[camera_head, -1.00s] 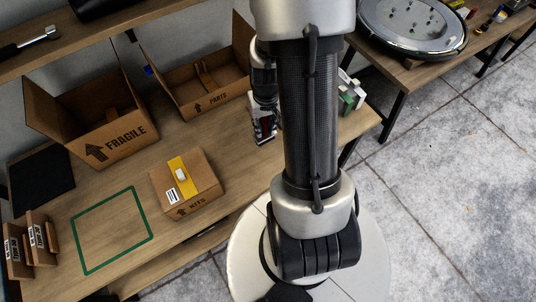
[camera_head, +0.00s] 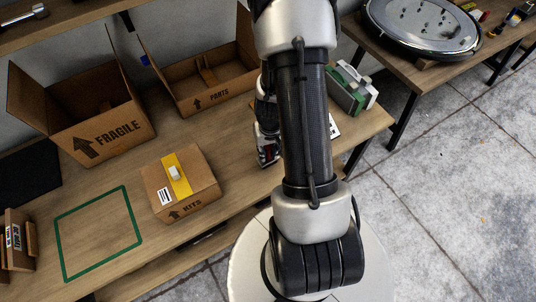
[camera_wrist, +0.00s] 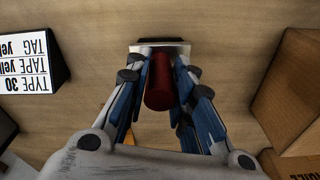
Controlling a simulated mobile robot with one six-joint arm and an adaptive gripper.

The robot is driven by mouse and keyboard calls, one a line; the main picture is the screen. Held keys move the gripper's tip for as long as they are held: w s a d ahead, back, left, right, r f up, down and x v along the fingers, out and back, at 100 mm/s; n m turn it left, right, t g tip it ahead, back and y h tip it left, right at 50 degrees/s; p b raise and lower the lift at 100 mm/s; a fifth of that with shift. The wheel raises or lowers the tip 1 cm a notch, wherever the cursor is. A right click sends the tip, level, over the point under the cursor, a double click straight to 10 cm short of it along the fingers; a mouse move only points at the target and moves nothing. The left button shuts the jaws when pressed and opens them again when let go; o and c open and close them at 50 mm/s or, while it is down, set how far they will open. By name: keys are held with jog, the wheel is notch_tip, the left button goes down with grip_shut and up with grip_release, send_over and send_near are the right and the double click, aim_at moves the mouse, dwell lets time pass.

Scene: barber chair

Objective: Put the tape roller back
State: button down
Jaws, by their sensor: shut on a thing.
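My gripper (camera_wrist: 159,84) is shut on a dark red cylinder (camera_wrist: 158,82), which looks like the tape roller's handle. A dark piece with a pale edge (camera_wrist: 160,46) lies across the fingertips; I cannot tell whether it belongs to the roller. Bare wooden bench top shows beyond it. In the head view my gripper (camera_head: 268,148) is over the bench, right of the box marked KITS, and my arm partly hides it. The roller cannot be made out clearly there. A sign (camera_wrist: 32,57) reading TYPE 30 TAPE stands left of the gripper in the wrist view.
The closed KITS box (camera_head: 200,195) sits on the bench (camera_head: 110,180), beside a green outlined square (camera_head: 138,215). Open FRAGILE (camera_head: 125,137) and PARTS (camera_head: 215,95) boxes stand behind. A green-and-white item (camera_head: 350,90) is at the bench's right. A cardboard box (camera_wrist: 290,85) flanks the gripper.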

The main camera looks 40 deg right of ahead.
jog(key=shift+f, duration=0.35)
jog(key=shift+f, duration=0.15)
jog(key=c, duration=1.4)
grip_release()
jog(key=r+p, duration=0.2)
jog(key=r, duration=0.2)
jog(key=r+p, duration=0.3)
jog(key=r, duration=0.1)
jog(key=s+r+p, duration=0.1)
jog(key=r+p, duration=0.2)
jog(key=r, duration=0.1)
jog(key=shift+a+r, duration=0.15)
jog(key=shift+a, duration=0.1)
jog(key=w+a+r+n+t, duration=0.1)
jog(key=w+a+r, duration=0.15)
jog(key=r, duration=0.35)
jog(key=w+a+r+n, duration=0.1)
jog(key=a+r, duration=0.2)
jog(key=r, duration=0.2)
jog(key=s+a+r+n+t, duration=0.1)
jog(key=s+a+r+n, duration=0.1)
jog(key=s+a+r, duration=0.4)
jog(key=s+a+r+n+t, duration=0.1)
jog(key=s+a+r, duration=0.4)
jog(key=a+r, duration=0.3)
notch_tip(320, 180, up, 4)
jog(key=shift+s+a+r+n, duration=0.1)
jog(key=shift+s+a+n, duration=0.05)
jog(key=shift+s+n, duration=0.25)
